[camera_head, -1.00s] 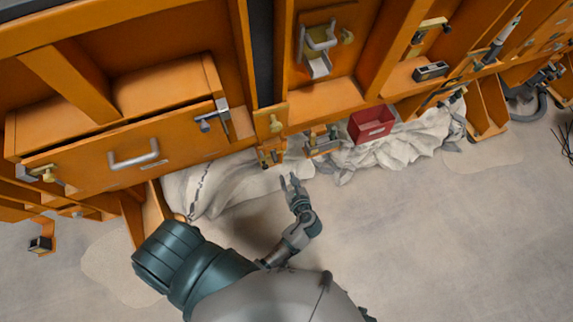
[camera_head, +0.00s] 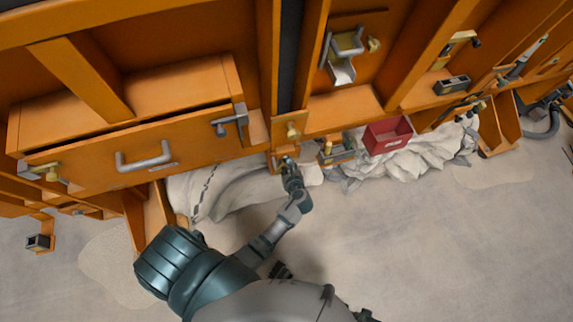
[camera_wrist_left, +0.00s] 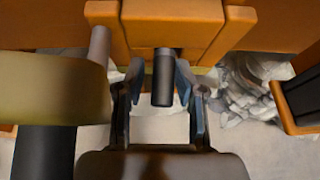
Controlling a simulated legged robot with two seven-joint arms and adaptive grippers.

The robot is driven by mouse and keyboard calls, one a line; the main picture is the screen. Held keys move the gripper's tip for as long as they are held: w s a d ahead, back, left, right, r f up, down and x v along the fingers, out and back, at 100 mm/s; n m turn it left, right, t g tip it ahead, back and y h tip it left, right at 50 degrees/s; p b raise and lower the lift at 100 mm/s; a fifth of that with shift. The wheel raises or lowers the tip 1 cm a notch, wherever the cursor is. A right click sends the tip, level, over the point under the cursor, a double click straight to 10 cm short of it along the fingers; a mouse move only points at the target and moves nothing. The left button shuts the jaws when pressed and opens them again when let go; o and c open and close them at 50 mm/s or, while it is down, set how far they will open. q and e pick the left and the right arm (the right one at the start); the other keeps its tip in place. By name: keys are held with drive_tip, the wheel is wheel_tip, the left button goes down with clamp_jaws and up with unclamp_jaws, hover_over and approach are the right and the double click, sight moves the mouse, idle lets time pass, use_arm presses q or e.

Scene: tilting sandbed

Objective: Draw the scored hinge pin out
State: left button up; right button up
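A dark cylindrical pin (camera_wrist_left: 163,77) sticks out of an orange bracket (camera_wrist_left: 172,32) in the left wrist view. I take it to be the hinge pin; scoring on it cannot be made out. My left gripper (camera_wrist_left: 160,88) is open, with one finger on each side of the pin and narrow gaps between. In the head view my left gripper (camera_head: 287,166) is at the small orange bracket below a brass knob (camera_head: 292,131); there its fingertips and the pin are too small to tell apart. I make out no right gripper.
A wide drawer (camera_head: 160,142) with a grey handle juts out at left. A red bin (camera_head: 387,135) stands right of my left gripper, over crumpled pale sheeting (camera_head: 400,166). A large blurred olive part (camera_wrist_left: 50,90) is close on the left in the wrist view. The floor (camera_head: 430,240) at right is clear.

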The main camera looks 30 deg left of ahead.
use_arm(q)
drive_tip(key=shift+s+a, duration=0.15)
drive_tip(key=shift+a, duration=0.25)
drive_tip(key=shift+d, duration=0.15)
drive_tip(key=c, duration=0.4)
drive_tip(key=shift+d, duration=0.4)
clamp_jaws()
drive_tip(key=shift+d+r, duration=0.35)
drive_tip(key=shift+d, duration=0.25)
drive_tip(key=shift+d+r, duration=0.1)
drive_tip(key=shift+s+a+f+p, duration=0.2)
drive_tip(key=shift+s+f+p, duration=0.05)
drive_tip(key=shift+p, duration=0.15)
drive_tip(key=shift+s+d+f, duration=0.2)
drive_tip(key=shift+s, duration=0.1)
drive_tip(key=shift+s+d+p, duration=0.2)
drive_tip(key=shift+d, duration=0.3)
drive_tip(key=shift+s+d+p, duration=0.2)
drive_tip(key=shift+d, duration=0.25)
use_arm(e)
drive_tip(key=shift+w+d+r, duration=0.2)
drive_tip(key=shift+d+r, duration=0.45)
drive_tip(key=shift+d, duration=0.25)
